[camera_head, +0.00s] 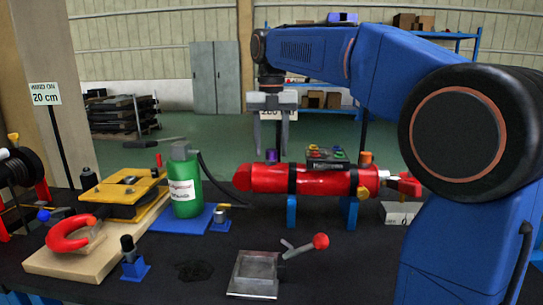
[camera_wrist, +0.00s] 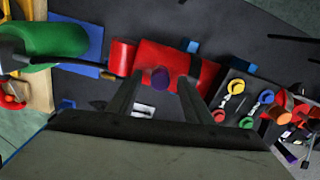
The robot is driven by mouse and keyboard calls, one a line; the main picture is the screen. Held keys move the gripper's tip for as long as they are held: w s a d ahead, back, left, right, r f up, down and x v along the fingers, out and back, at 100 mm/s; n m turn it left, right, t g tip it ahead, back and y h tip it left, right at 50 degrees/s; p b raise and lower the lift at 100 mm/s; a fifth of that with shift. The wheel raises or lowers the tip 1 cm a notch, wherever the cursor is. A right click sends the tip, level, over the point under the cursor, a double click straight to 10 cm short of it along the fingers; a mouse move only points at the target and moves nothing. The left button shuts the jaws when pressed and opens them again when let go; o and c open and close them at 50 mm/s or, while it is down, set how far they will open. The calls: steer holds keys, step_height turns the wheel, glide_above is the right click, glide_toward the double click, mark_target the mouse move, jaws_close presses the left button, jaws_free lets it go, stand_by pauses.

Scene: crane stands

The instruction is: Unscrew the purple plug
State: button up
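The purple plug (camera_head: 271,155) stands upright on top of a red horizontal cylinder (camera_head: 262,180), left of its middle. In the wrist view the purple plug (camera_wrist: 160,79) shows between and just beyond the fingertips. My gripper (camera_head: 271,152) points down over the plug with its fingers spread. In the wrist view my gripper (camera_wrist: 157,80) is open, one finger on either side of the plug, with gaps showing. Whether the fingertips reach down to the plug's height is hard to tell.
A block with several coloured caps (camera_head: 327,157) and an orange plug (camera_head: 365,157) stand right of the plug. A green bottle (camera_head: 184,185) with a black hose is at left. A metal plate with a red-knobbed lever (camera_head: 320,241) lies in front.

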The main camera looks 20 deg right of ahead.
steer(key=shift+c, duration=0.8)
steer(key=m, duration=0.6)
steer(key=shift+m, duration=0.4)
steer(key=m, duration=0.6)
steer(key=shift+m, duration=0.3)
steer(key=m, duration=0.6)
steer(key=shift+m, duration=3.3)
jaws_close()
